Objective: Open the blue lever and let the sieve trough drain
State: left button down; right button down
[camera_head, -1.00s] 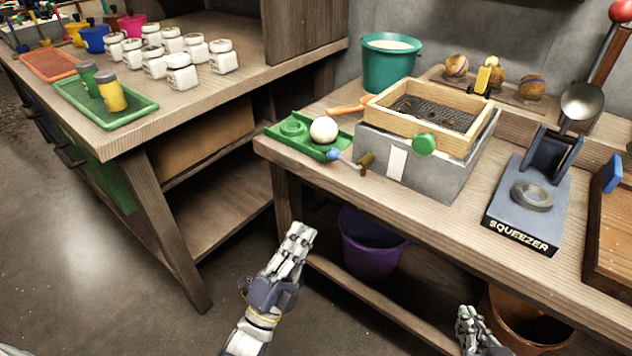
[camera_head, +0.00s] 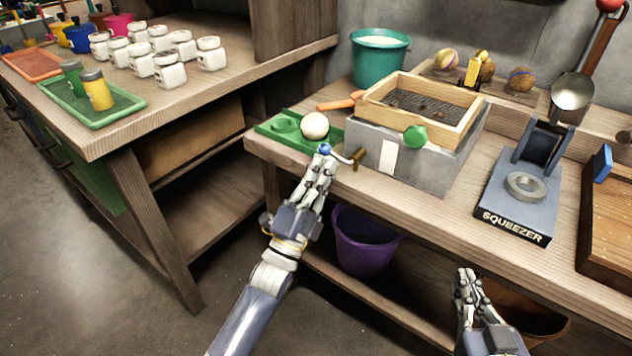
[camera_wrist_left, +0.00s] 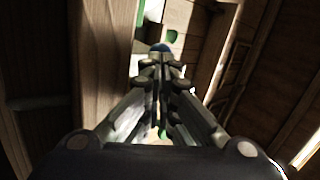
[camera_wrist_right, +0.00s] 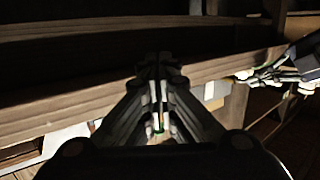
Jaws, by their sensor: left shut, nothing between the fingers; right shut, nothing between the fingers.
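The wooden-framed sieve (camera_head: 420,106) sits on top of a grey trough box (camera_head: 408,155) on the workbench. A lever with a blue knob (camera_head: 325,149) sticks out to the left from a brass spout (camera_head: 358,156) at the front left of the box. My left gripper (camera_head: 325,160) is shut and empty, with its fingertips right at the blue knob; I cannot tell whether they touch. The blue knob also shows just past the fingertips in the left wrist view (camera_wrist_left: 160,48). My right gripper (camera_head: 464,280) is shut and empty, below and in front of the bench edge.
A purple bucket (camera_head: 365,242) stands on the lower shelf beneath the spout. A green tray (camera_head: 285,130) with a white ball (camera_head: 314,126) lies left of the box. The squeezer (camera_head: 520,195) stands to the right. A teal bucket (camera_head: 378,58) is behind.

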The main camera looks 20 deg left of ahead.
dwell(0.3)
pick_arm(q)
jog(key=shift+w+r+m+g+h, duration=0.15)
jog(key=shift+r+m+h, duration=0.1)
jog(key=shift+m+h, duration=0.3)
jog(key=shift+w+r+m+g+h, duration=0.15)
jog(key=shift+r+m+h, duration=0.1)
jog(key=shift+m+h, duration=0.3)
pick_arm(e)
jog(key=shift+s+d+f+g, duration=0.1)
jog(key=shift+s+f+g, duration=0.15)
jog(key=shift+f, duration=0.25)
jog(key=shift+s+d+f+g, duration=0.1)
jog(key=shift+f+g, duration=0.25)
jog(key=shift+f, duration=0.1)
